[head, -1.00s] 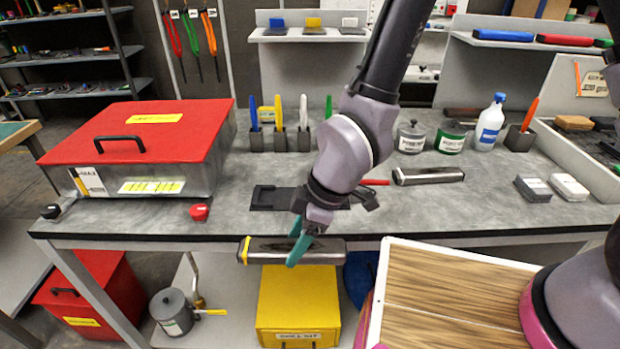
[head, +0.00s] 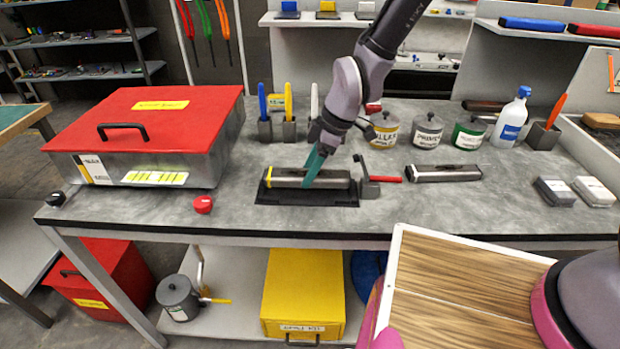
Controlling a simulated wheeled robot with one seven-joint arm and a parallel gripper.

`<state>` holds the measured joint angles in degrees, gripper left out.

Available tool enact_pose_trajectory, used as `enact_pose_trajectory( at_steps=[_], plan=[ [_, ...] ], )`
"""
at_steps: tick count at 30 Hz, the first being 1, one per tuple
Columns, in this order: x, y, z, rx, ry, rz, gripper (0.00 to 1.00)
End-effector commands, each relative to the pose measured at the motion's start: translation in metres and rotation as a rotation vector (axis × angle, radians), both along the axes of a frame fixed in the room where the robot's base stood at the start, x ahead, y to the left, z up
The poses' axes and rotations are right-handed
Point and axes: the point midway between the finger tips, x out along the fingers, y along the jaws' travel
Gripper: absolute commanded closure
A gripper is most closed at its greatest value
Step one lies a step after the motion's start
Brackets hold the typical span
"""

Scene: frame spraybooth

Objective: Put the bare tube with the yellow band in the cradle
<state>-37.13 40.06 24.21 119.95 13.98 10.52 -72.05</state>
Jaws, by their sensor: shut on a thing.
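The bare metal tube with the yellow band (head: 285,178) lies level over the black cradle (head: 306,198) on the grey bench, its yellow band at the left end. My gripper (head: 314,172) is shut on the tube right of its middle, fingers pointing down. The tube hides most of the cradle's middle, and I cannot tell whether it rests fully in it or is just above. A grey block with a red-handled lever (head: 370,188) stands at the cradle's right end.
A second tube (head: 444,173) lies to the right. Behind stand labelled cans (head: 427,130), a white bottle (head: 510,120) and holders with coloured tools (head: 289,128). A red-lidded box (head: 140,125) stands left, near a red knob (head: 203,204). The bench front by the cradle is clear.

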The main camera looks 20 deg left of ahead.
Motion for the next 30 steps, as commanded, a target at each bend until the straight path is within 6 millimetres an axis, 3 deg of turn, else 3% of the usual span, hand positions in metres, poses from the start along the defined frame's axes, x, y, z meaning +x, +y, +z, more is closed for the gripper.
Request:
enact_pose_trajectory(
  at_steps=[5, 13, 23, 24, 26, 30],
  plan=[
    [0.009, 0.003, -0.003, 0.0, 0.001, 0.0, 1.0],
    [0.008, 0.003, -0.035, -0.001, 0.003, 0.001, 1.0],
    [0.008, 0.003, -0.038, 0.0, 0.001, 0.001, 1.0],
    [0.008, 0.003, -0.038, 0.0, 0.0, 0.001, 0.31],
    [0.008, 0.003, -0.038, 0.0, 0.0, 0.001, 0.08],
    [0.008, 0.003, -0.038, 0.0, 0.0, 0.001, 0.08]
  ],
)
